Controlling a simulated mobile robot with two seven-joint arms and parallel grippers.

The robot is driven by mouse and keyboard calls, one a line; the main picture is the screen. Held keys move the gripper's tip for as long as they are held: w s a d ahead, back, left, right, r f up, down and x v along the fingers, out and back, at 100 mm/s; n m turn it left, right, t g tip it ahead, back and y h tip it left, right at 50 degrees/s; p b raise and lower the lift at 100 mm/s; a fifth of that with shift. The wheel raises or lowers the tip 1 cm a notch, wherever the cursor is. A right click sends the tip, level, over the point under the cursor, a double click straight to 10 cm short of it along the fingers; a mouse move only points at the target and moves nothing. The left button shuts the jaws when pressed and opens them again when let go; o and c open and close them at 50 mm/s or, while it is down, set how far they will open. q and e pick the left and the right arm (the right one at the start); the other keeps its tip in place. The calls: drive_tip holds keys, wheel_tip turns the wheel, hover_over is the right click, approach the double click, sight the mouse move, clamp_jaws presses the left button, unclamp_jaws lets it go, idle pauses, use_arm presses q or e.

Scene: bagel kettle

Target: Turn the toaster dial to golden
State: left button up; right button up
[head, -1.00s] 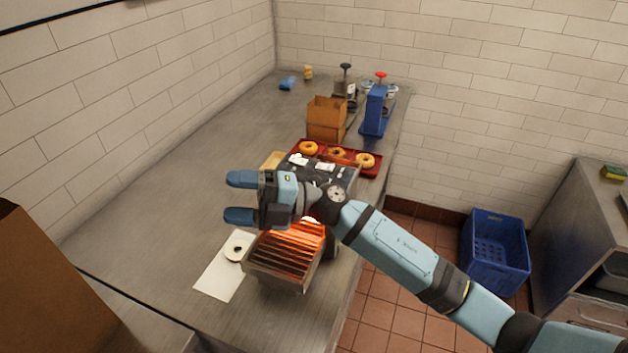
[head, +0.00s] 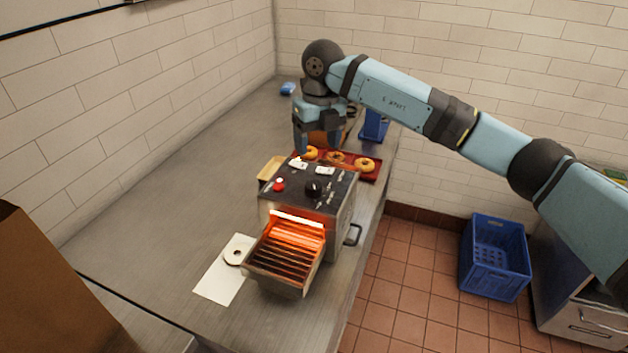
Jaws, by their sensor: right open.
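The toaster (head: 305,225) stands on the counter, with a dark sloped panel on top and a glowing orange rack in front. A black dial (head: 314,188) sits on the right of the panel, with small white marks beside it that are too small to read. A red knob or button (head: 279,185) is to its left. My right gripper (head: 316,143) is open and points down behind the toaster, above the near part of the red tray, apart from the dial. It partly hides a brown box. My left gripper is not in view.
A red tray (head: 376,171) with several bagels lies behind the toaster. A white sheet (head: 215,283) with a dark-centred ring (head: 237,251) on it lies left of the rack. A blue crate (head: 496,258) stands on the floor. The counter's left side is clear.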

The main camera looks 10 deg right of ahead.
sight(314, 184)
drive_tip(key=f, duration=0.3)
drive_tip(key=f+p, duration=0.1)
drive_tip(key=f, duration=0.5)
drive_tip(key=shift+a+f+p, duration=0.3)
drive_tip(key=shift+f+p, duration=0.05)
drive_tip(key=shift+p, duration=0.05)
drive_tip(key=shift+s+f, duration=0.1)
drive_tip(key=shift+f, duration=0.5)
drive_tip(key=c, duration=0.9)
